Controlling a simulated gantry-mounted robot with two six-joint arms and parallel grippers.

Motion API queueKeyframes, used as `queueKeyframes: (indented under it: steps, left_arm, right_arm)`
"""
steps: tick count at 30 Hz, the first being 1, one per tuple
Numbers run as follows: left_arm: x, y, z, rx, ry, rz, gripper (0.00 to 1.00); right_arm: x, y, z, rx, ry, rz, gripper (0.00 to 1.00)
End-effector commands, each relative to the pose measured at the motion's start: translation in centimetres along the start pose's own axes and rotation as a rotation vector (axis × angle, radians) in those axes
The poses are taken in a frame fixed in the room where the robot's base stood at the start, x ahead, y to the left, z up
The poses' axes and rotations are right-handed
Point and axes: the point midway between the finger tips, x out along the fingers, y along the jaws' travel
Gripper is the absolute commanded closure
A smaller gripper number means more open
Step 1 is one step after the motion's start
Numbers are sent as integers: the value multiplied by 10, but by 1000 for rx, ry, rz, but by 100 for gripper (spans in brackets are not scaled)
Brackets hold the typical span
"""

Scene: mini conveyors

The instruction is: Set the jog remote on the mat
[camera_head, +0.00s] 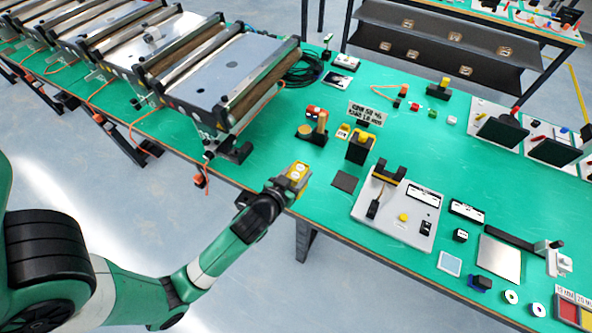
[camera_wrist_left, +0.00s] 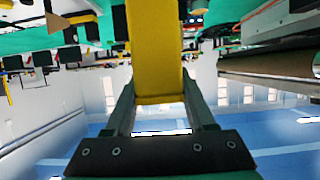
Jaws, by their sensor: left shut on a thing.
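My left gripper (camera_head: 284,187) is shut on a yellow jog remote (camera_head: 298,172) near the front edge of the bench. In the left wrist view the remote (camera_wrist_left: 155,50) stands out as a long yellow body between the two fingers. Round pale buttons show on its face in the head view. A small dark square mat (camera_head: 345,181) lies flat and bare on the green bench, a little to the right of the remote. The remote is apart from the mat. My right gripper is not in view.
A yellow-and-black device (camera_head: 360,148) and a small sign (camera_head: 366,112) stand behind the mat. A grey control panel (camera_head: 395,225) lies to its right. A wooden stand (camera_head: 315,129) is behind the remote. Mini conveyors (camera_head: 215,85) fill the left. Green bench is clear around the mat.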

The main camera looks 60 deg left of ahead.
Motion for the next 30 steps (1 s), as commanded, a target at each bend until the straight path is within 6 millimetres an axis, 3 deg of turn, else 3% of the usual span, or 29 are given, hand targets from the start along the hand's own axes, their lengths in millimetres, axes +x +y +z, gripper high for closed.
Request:
queueKeyframes:
  steps: [9,15,23,30]
  left_arm:
    - [84,-42,7,-5,4,-7,100]
    - [128,-57,35,-2,3,-4,100]
    - [141,-61,40,-1,4,-2,100]
    - [157,-63,71,0,2,-1,100]
  right_arm:
    - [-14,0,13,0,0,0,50]
    - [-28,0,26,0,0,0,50]
    - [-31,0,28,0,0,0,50]
    - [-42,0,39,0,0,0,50]
